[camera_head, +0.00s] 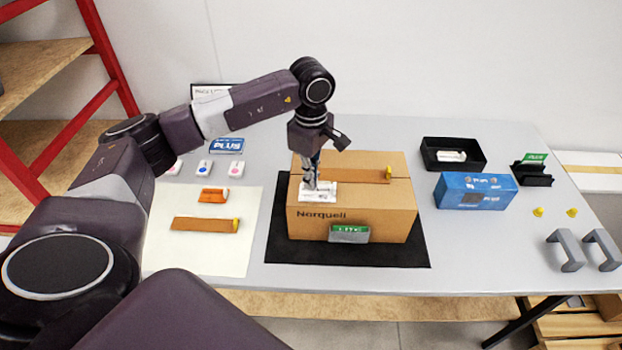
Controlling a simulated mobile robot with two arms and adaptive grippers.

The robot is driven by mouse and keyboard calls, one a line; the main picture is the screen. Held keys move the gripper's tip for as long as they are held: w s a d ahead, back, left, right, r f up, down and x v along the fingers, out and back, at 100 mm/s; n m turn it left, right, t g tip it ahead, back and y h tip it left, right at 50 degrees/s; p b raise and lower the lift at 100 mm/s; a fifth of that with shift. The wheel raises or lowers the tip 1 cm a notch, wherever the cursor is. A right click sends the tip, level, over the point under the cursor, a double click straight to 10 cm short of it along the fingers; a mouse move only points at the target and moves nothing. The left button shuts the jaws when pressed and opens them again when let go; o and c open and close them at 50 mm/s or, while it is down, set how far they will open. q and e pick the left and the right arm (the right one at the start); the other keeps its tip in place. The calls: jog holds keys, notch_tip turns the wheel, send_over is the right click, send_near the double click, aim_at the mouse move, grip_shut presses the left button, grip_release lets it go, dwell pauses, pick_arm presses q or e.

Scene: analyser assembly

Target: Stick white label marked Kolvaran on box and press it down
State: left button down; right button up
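A cardboard box (350,226) printed "Norquell" stands on a black mat (390,252) in the middle of the table. A white label (318,192) lies at the left part of the box's top, near its front edge; its print is too small to read. My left gripper (313,184) points down with its fingertips at the label, partly covering it. I cannot tell whether its fingers are shut or gripping the label. An orange-brown strip (355,175) with a yellow end lies along the box top. A green and grey tag (349,233) is on the box's front. My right gripper is not in view.
A cream sheet (200,257) at left bears an orange label (213,195) and a brown strip (205,225). Small white pieces (236,169) lie behind it. At right are a black tray (428,157), a blue PLUS box (475,191), a black holder (532,174) and grey handles (566,250).

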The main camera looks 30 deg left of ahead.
pick_arm(q)
jog(key=shift+f+b, duration=0.7)
jog(key=shift+f, duration=0.2)
dwell(0.5)
jog(key=shift+r, duration=0.1)
dwell(0.3)
jog(key=shift+r+p, duration=1.6)
jog(key=shift+r, duration=1.35)
